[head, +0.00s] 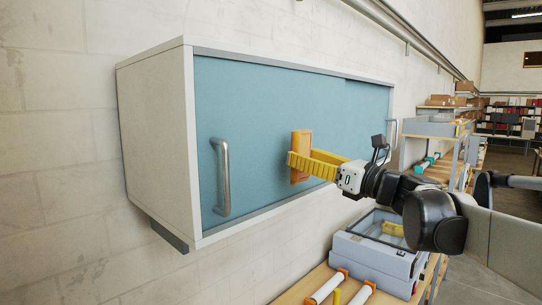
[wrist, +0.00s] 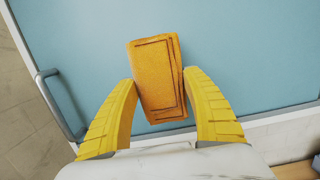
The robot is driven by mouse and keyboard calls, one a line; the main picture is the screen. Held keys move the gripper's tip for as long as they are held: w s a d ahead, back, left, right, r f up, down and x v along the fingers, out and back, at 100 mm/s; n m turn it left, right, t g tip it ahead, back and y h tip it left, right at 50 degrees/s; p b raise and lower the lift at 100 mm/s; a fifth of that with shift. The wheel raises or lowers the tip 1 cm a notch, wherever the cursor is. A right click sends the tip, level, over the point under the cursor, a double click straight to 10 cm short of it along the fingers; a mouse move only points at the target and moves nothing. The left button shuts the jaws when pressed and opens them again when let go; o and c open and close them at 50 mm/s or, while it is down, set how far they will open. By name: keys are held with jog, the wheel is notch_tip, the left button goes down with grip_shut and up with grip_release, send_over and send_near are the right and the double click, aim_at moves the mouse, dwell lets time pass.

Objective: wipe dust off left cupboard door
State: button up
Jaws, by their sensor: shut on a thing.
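The wall cupboard (head: 158,130) has two teal sliding doors. The left cupboard door (head: 250,115) carries a grey bar handle (head: 222,175) near its left edge; the handle also shows in the wrist view (wrist: 62,105). My gripper (head: 301,160) has yellow ribbed fingers and is shut on an orange sponge-like block (head: 301,142). In the wrist view the block (wrist: 158,80) sits between the fingertips, in front of the teal panel. The block is at or very close to the door face, right of the handle; contact cannot be told. I cannot make out dust on the door.
The right door (head: 365,110) has its handle (head: 393,132) at the far right, beside my arm. Below stands a grey machine (head: 375,255) on a wooden bench (head: 320,275) with white rollers. Bare wall lies left of the cupboard.

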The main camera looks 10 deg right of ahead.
jog(key=shift+s+d, duration=0.15)
jog(key=shift+s, duration=0.15)
jog(key=shift+d, duration=0.15)
jog(key=shift+r+v, duration=0.1)
jog(key=shift+v, duration=0.65)
jog(key=shift+r+v, duration=0.15)
jog(key=shift+v, duration=0.6)
jog(key=shift+f, duration=0.1)
